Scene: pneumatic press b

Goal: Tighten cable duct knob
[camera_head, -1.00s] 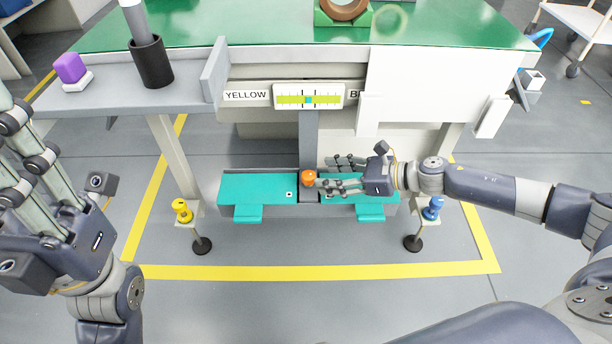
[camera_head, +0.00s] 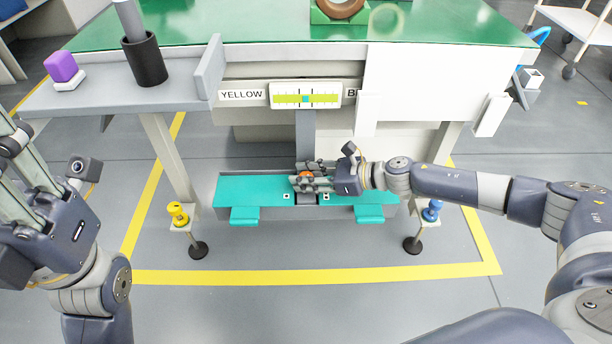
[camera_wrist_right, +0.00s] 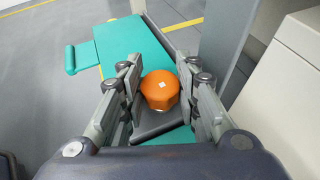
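The orange cable duct knob (camera_head: 305,175) sits at the middle of the low teal duct, at the foot of the grey post. The knob is partly hidden by the fingers in the head view. My left gripper (camera_head: 15,165) is at the left edge, fingers apart and empty, partly cut off.
The teal duct (camera_head: 245,188) spans between table legs. A yellow knob (camera_head: 178,213) and a blue knob (camera_head: 432,211) stand on brackets at either side. Above is a scale panel (camera_head: 305,95). A purple block (camera_head: 61,67) and dark cup (camera_head: 146,62) stand on the left shelf.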

